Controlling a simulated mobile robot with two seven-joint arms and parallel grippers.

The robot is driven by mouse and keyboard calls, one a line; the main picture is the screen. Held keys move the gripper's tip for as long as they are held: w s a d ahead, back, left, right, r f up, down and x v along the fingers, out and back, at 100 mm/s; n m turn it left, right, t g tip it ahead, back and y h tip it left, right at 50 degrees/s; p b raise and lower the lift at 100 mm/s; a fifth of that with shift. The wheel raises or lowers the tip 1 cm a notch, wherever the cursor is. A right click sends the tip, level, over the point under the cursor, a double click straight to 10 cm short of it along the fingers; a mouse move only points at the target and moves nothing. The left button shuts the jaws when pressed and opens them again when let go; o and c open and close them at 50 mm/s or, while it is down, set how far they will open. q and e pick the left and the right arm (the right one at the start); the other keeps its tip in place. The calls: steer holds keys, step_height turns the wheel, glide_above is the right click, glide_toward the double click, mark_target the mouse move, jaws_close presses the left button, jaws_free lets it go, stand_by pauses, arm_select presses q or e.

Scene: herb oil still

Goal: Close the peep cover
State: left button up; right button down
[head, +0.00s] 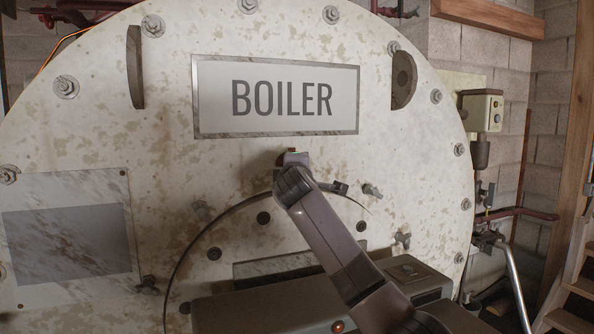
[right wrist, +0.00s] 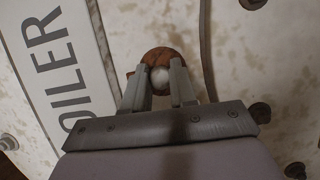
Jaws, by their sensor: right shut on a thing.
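In the right wrist view, a reddish-brown rounded piece, which looks like the peep cover (right wrist: 159,56), lies against the pale boiler face. A pale round knob (right wrist: 159,77) shows in front of it, between the two fingers of my right gripper (right wrist: 159,84). The fingers are shut on the knob from both sides. In the head view, my right gripper (head: 290,168) is at the boiler front (head: 150,180), just below the BOILER plate (head: 276,96). My arm hides most of the cover there, so I cannot tell how far the peep hole is covered. My left gripper is not in view.
Bolts ring the boiler's edge. A round hatch outline (head: 190,235) with dark studs lies below the gripper. A marbled panel (head: 66,238) is at the left. A small beige box (head: 482,110), pipes and wooden steps (head: 575,290) stand at the right.

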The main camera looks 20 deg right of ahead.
steer(key=c, duration=0.9)
jaws_free()
steer(key=shift+s, duration=0.1)
steer(key=b+v, duration=0.2)
steer(key=v, duration=0.5)
steer(key=shift+a, duration=0.1)
